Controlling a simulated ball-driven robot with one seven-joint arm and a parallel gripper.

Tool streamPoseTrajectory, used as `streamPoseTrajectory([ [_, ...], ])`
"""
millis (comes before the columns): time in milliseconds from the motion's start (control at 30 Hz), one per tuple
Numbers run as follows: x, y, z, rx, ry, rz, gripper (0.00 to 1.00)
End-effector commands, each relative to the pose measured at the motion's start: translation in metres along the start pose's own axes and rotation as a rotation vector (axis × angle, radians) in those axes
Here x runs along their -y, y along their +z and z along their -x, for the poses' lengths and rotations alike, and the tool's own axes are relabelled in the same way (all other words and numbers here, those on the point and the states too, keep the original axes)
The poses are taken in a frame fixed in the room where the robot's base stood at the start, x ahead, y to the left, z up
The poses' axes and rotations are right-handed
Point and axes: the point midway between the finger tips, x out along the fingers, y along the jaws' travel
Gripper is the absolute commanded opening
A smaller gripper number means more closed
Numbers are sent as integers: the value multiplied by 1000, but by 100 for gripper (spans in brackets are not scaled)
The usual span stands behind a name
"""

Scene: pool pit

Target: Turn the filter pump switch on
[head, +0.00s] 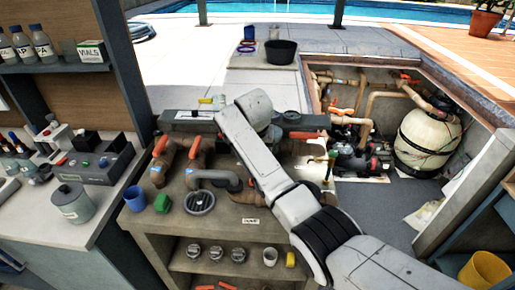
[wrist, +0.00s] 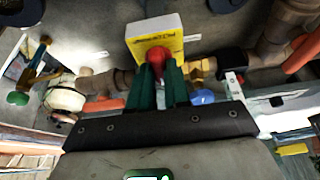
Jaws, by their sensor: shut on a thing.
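A switch box with a yellow face (wrist: 152,43) and a white edge shows in the wrist view, its lettering upside down and too small to read surely. A red switch knob (wrist: 157,57) stands out from the yellow face. My gripper (wrist: 160,72) has its two dark green fingers closed on the red knob, one on each side. The knob's setting cannot be told, since the fingers hide part of it. In the head view my arm reaches over the bench, and the fingers and knob are hidden behind it.
The bench (head: 130,222) holds pipes with orange-handled valves, a blue cup (head: 135,199) and a green block (head: 162,203). The open pit with a cream filter tank (head: 425,138) lies to the right. A black tub (head: 281,51) stands on the paving behind.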

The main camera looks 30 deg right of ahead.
Motion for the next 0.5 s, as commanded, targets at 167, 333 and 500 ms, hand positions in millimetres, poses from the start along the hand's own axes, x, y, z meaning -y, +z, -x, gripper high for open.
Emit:
streamPoseTrajectory([
  [167,-1,5,-6,11,0,-2,0],
  [333,-1,5,-6,12,1,-2,28],
  [500,-2,4,-5,10,2,-2,43],
])
